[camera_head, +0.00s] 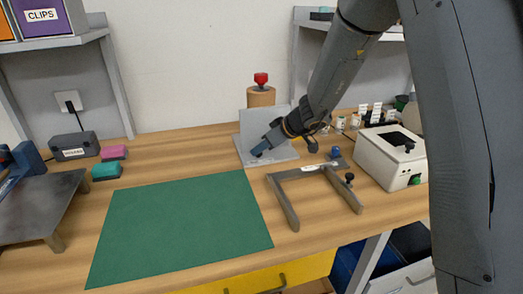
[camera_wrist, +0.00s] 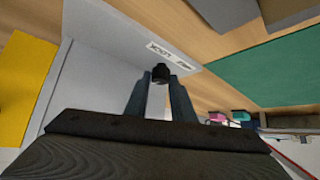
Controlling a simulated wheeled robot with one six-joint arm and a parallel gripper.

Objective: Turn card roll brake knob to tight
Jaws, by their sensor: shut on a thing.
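A brown card roll (camera_head: 260,98) with a red knob (camera_head: 261,79) on top stands at the back of the bench, partly hidden by the upright panel of a grey stand (camera_head: 250,122). My gripper (camera_head: 259,151) is low over the stand's base, in front of that panel and clear of the red knob. In the wrist view, my gripper (camera_wrist: 160,88) is shut on a small dark knob (camera_wrist: 161,72) by a white label (camera_wrist: 172,54) whose upside-down lettering seems to include LOCK. The knob's turn position cannot be read.
A white box-like machine (camera_head: 391,160) stands farther right. A green mat (camera_head: 185,228) lies bare at front left. Small jars and holders stand behind my arm.

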